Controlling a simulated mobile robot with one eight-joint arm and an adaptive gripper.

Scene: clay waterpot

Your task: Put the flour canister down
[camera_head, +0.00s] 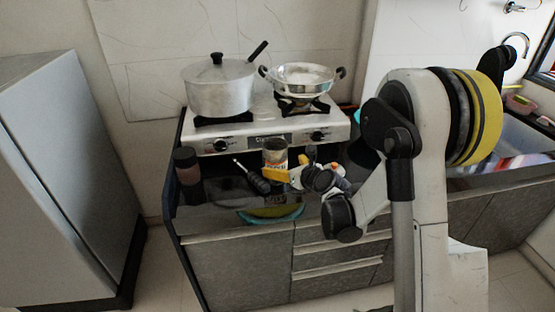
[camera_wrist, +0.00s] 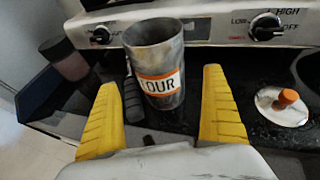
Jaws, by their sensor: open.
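The flour canister (camera_head: 275,150) is a grey metal cylinder with an orange and white label. It stands upright on the dark counter in front of the stove, and it also shows in the wrist view (camera_wrist: 155,50), with its label partly readable. My gripper (camera_head: 287,168) is open at the counter. In the wrist view its two yellow fingers (camera_wrist: 160,82) are spread wide, one to each side of the canister and nearer the camera. Gaps show between the fingers and the canister, and nothing is held.
A black-handled tool (camera_head: 258,181) lies left of the canister. A dark jar (camera_head: 188,172) stands at the counter's left end. A white lid with an orange knob (camera_wrist: 285,110) lies to the right. The stove (camera_head: 225,140) behind carries a pot (camera_head: 220,90) and a wok (camera_head: 303,80).

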